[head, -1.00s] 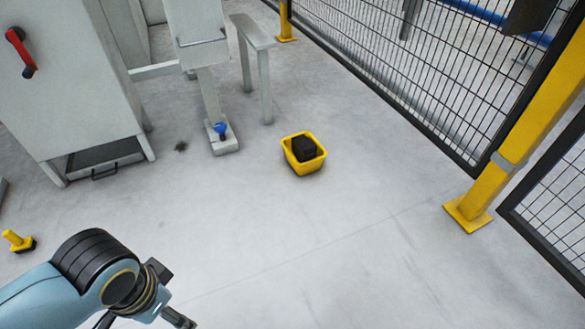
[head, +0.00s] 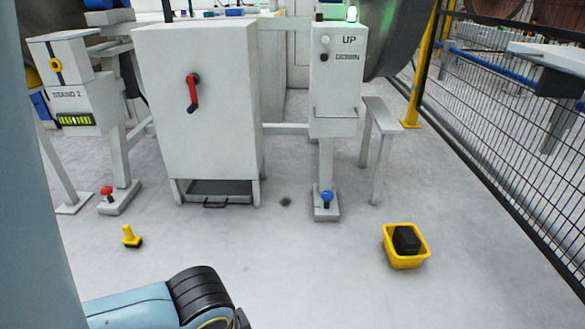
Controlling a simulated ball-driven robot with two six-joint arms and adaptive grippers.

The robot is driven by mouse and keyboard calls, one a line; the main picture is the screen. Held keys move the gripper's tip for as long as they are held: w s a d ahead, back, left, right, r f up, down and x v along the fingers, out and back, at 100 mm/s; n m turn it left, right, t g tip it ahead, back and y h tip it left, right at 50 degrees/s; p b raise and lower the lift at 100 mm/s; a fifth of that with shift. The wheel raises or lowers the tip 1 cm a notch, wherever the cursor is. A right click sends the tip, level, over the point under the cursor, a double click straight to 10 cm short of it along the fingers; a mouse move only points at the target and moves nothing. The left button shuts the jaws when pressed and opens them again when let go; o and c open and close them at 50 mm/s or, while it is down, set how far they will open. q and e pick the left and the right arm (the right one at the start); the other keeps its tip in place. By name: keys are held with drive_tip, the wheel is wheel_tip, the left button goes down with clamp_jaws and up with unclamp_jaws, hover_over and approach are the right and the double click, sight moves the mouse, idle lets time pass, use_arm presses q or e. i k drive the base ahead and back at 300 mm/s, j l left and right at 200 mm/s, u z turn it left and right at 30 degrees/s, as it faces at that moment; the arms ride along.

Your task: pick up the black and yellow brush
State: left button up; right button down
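The black and yellow brush (head: 130,236) stands on the grey floor at the left of the head view. It has an upright yellow handle and a black base at the floor. Nothing touches it. A light blue and black arm link of mine shows at the bottom, below and right of the brush in the picture. Neither of my grippers is in view.
A grey cabinet (head: 215,110) with a red handle stands behind the brush. A pedal with a red knob (head: 107,192) and one with a blue knob (head: 326,198) stand on the floor. A yellow bin (head: 405,262) holds a black block. The middle floor is clear.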

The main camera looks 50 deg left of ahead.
sight(130, 240)
drive_tip(key=u, duration=2.85)
